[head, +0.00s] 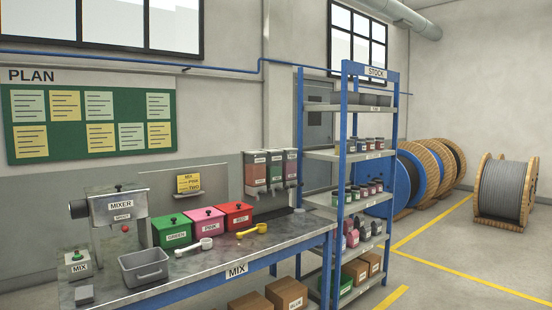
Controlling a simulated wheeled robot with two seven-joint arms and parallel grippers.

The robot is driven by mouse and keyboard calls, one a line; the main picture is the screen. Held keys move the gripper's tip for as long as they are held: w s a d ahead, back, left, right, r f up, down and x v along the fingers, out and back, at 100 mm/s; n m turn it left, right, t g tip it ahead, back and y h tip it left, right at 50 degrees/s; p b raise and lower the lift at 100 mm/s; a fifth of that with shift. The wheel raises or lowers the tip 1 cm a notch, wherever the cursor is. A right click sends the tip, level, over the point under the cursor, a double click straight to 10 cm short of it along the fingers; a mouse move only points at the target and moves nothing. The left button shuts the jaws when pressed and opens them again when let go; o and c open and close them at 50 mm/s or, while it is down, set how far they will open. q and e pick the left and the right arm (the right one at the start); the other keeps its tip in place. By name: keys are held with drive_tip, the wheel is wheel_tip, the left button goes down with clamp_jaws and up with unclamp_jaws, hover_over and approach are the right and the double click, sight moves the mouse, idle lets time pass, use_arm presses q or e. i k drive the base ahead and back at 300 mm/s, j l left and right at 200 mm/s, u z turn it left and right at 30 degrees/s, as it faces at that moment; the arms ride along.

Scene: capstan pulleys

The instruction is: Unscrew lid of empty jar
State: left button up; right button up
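Several small lidded jars (364,145) stand in a row on an upper level of the blue STOCK rack (344,130). More small jars (364,190) stand on the level below. They are too small to tell which, if any, is empty. No separate jar shows on the MIX workbench (200,268). Neither of my grippers is in the head view.
Cable reels (503,188) stand at the right. Floor with yellow lines lies open right of the rack.

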sight(299, 220)
drive_tip(key=i+j, duration=0.15)
drive_tip(key=i, duration=0.3)
drive_tip(key=i+j, duration=0.15)
drive_tip(key=i, duration=0.35)
drive_tip(key=i+j, duration=0.15)
drive_tip(key=i, duration=0.3)
drive_tip(key=i+j, duration=0.15)
drive_tip(key=i, duration=0.35)
drive_tip(key=i+j, duration=0.15)
drive_tip(key=i, duration=0.3)
